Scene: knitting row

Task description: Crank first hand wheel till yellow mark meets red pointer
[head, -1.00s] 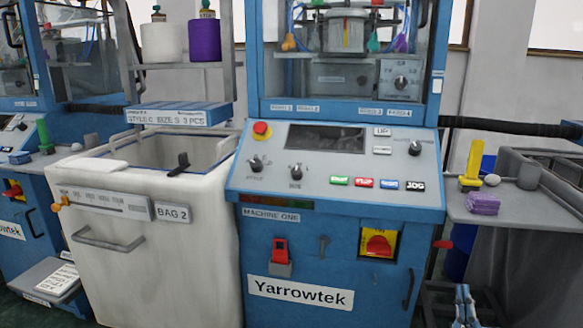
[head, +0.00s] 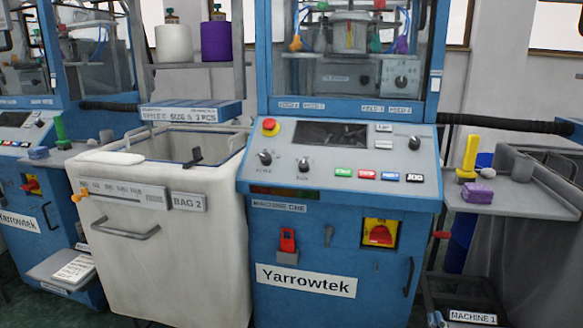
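Machine one (head: 335,225) is a blue cabinet with a grey sloping control panel in the middle of the head view. Behind its window is a metal cylinder (head: 350,38) with a yellow and red upright mark. I cannot make out a hand wheel clearly; a small red knob (head: 442,235) sticks out at the cabinet's right side. I cannot tell whether a yellow mark meets a red pointer. My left gripper is not in view.
A white bin labelled BAG 2 (head: 170,250) stands left of the machine. Another blue machine (head: 40,215) is at the left. A black hose (head: 505,124) runs at the right.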

